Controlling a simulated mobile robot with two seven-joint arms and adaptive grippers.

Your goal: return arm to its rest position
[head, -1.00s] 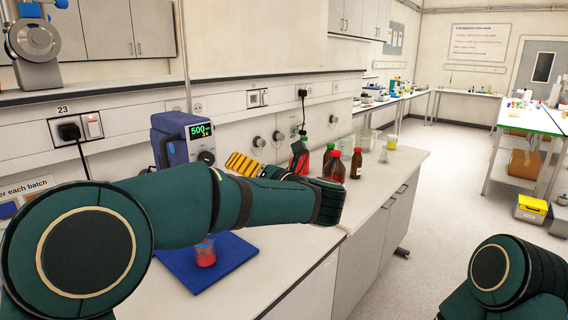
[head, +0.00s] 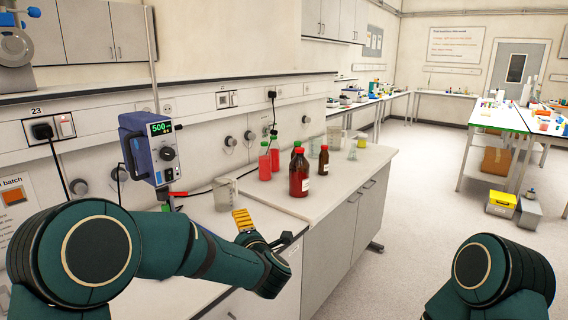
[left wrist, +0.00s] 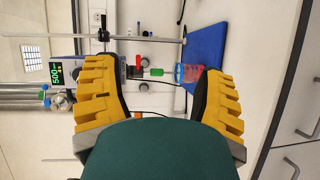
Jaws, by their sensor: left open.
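Beyond the fingers in that view a beaker of red liquid (left wrist: 190,73) stands on a blue mat (left wrist: 207,45), apart from the gripper. My arm hides the mat and this beaker in the head view. My right gripper is out of view.
A blue stirrer (head: 150,150) showing 500 hangs on a stand at the left. Brown bottles (head: 299,172), red bottles (head: 265,162) and an empty glass beaker (head: 225,193) stand on the bench (head: 285,205).

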